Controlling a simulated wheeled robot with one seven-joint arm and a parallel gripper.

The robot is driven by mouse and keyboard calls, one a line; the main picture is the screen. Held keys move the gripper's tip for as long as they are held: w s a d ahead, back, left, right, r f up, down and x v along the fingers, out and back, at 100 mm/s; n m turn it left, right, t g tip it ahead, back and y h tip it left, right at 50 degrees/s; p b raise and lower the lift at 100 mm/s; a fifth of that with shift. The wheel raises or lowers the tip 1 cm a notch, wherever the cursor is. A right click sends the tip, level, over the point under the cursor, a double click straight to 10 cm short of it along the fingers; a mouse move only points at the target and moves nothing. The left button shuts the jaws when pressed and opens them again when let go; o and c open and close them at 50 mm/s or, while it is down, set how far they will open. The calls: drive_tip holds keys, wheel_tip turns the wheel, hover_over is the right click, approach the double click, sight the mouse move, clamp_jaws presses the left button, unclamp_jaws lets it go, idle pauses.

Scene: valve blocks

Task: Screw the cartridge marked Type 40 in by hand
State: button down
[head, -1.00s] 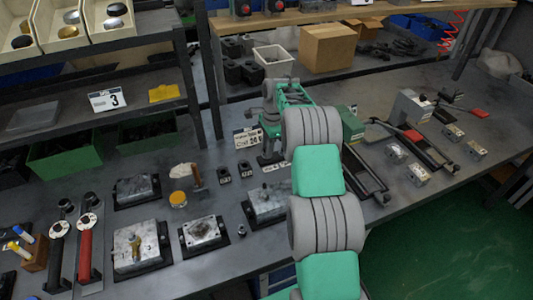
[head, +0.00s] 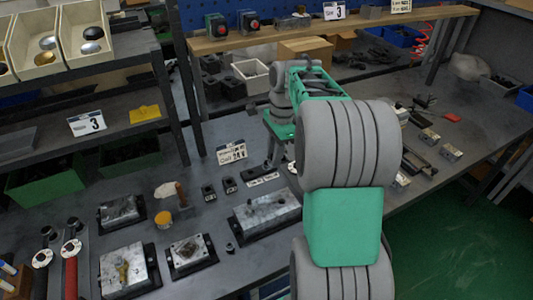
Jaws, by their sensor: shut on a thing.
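My gripper (head: 271,164) points down near the bench, past my green and grey arm links. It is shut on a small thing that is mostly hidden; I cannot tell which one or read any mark. Below it lies a dark strip with a white label (head: 263,180). Two small dark pieces with pale labels, a left one (head: 208,192) and a right one (head: 229,185), stand to its left; their text is too small to read. A long grey valve block (head: 268,215) lies nearer, below the gripper in the picture. No Type 40 mark is legible.
More blocks lie at left: one with a brass fitting (head: 124,270), a square one (head: 190,253) and one behind (head: 121,212). A shelf (head: 330,28) crosses the back.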

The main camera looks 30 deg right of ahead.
drive_tip(key=s+r+p, duration=0.1)
drive_tip(key=s+p, duration=0.3)
drive_tip(key=s, duration=0.1)
wheel_tip(320, 180, down, 7)
drive_tip(key=shift+d+b, duration=0.3)
drive_tip(key=shift+b, duration=0.15)
drive_tip(key=shift+r, duration=0.2)
drive_tip(key=shift+f+b, duration=1.2)
drive_tip(key=shift+f, duration=1.3)
drive_tip(key=shift+f+b, duration=0.3)
drive_tip(key=shift+f, duration=0.65)
